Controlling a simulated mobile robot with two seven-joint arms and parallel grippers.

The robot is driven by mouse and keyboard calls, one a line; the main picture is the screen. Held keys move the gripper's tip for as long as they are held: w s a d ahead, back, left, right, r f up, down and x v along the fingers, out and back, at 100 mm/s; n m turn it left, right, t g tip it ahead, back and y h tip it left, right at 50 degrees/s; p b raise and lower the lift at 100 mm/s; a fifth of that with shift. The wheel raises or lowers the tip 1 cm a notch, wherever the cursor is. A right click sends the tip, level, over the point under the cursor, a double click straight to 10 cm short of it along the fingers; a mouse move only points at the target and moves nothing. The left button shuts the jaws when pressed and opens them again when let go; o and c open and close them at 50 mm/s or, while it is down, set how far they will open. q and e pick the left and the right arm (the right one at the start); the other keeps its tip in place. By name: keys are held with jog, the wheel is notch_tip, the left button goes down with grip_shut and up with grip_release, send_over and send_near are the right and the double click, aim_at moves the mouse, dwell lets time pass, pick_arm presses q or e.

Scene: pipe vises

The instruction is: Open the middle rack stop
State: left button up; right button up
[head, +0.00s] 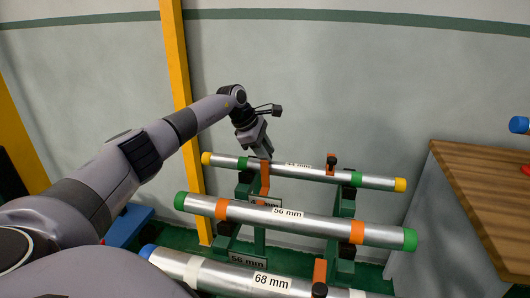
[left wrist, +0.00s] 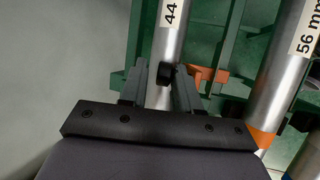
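The rack holds three silver pipes. The back 44 mm pipe (head: 230,161) has yellow ends, the middle 56 mm pipe (head: 315,224) green ends, and the front 68 mm pipe (head: 215,272) a blue left end. Orange stops with black knobs stand at the back (head: 331,163) and front (head: 320,271); another orange piece (head: 264,178) crosses the back pipe. My left gripper (head: 265,153) is over the back pipe, near that piece. In the left wrist view its fingers (left wrist: 159,78) are apart, with a black knob (left wrist: 166,73) at their tips beside an orange bar (left wrist: 208,75). The right gripper is out of view.
A wooden-topped bench (head: 480,190) stands at the right, with a blue-ended pipe (head: 519,125) above it. A yellow post (head: 178,75) rises behind my left arm. The wall is close behind the rack. Free room lies above the pipes.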

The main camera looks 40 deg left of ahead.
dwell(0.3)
pick_arm(q)
jog(key=v, duration=0.7)
jog(key=shift+s, duration=0.1)
dwell(0.5)
